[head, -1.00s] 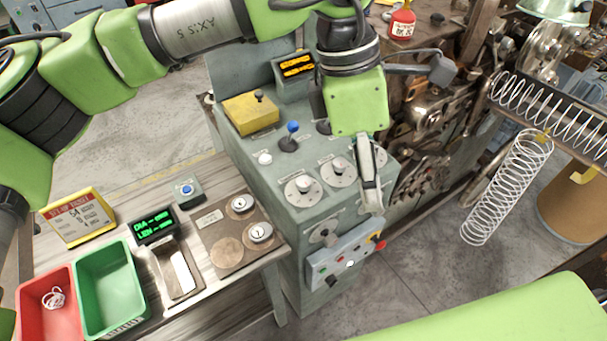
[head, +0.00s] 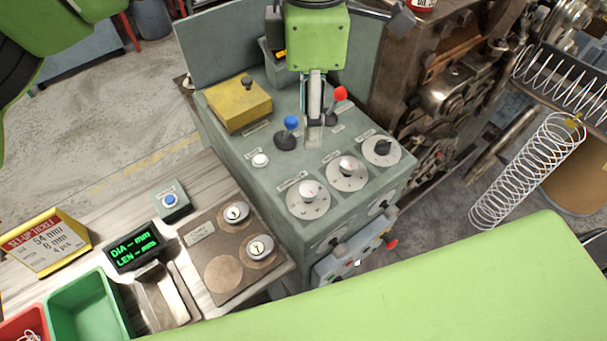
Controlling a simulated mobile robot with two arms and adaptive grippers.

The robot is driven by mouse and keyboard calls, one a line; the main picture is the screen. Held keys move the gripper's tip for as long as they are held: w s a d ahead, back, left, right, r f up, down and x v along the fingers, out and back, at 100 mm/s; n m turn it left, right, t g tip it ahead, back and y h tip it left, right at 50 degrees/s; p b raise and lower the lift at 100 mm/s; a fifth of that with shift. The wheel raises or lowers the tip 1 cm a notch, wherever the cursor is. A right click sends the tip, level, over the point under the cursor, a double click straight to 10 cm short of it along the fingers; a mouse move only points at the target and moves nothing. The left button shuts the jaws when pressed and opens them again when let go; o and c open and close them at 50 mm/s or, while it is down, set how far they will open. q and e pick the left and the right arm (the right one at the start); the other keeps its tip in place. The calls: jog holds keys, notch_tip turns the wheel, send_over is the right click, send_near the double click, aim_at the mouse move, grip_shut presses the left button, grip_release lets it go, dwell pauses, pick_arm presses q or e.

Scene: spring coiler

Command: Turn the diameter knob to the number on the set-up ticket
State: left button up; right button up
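The yellow-framed set-up ticket (head: 46,243) stands at the left of the bench; its lines appear to read 54 mm, 6 mm and 4 pcs. The console top carries a row of three round dials: a left one with a silver knob (head: 308,194), a middle one with a silver knob (head: 347,169) and a right one with a dark knob (head: 382,149). Their labels and scale numbers are too small to read. My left gripper (head: 314,140) points down above the console, behind the left and middle dials and apart from them. Its fingers overlap, so its opening is unclear. My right gripper is out of view.
Blue-topped (head: 291,126) and red-topped (head: 340,94) levers stand on either side of my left gripper. A yellow box (head: 238,103) sits at the console's back left. The green readout (head: 132,252) shows DIA and LEN with dashes. A coil spring (head: 527,170) hangs at the right.

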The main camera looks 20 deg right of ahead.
pick_arm(q)
jog(key=b, duration=0.6)
send_over(309, 189)
notch_tip(309, 189, down, 6)
notch_tip(309, 189, down, 12)
jog(key=p, duration=0.4)
jog(key=shift+f+p, duration=0.15)
jog(key=shift+p, duration=0.2)
jog(key=shift+f, duration=0.8)
jog(key=c, duration=1.1)
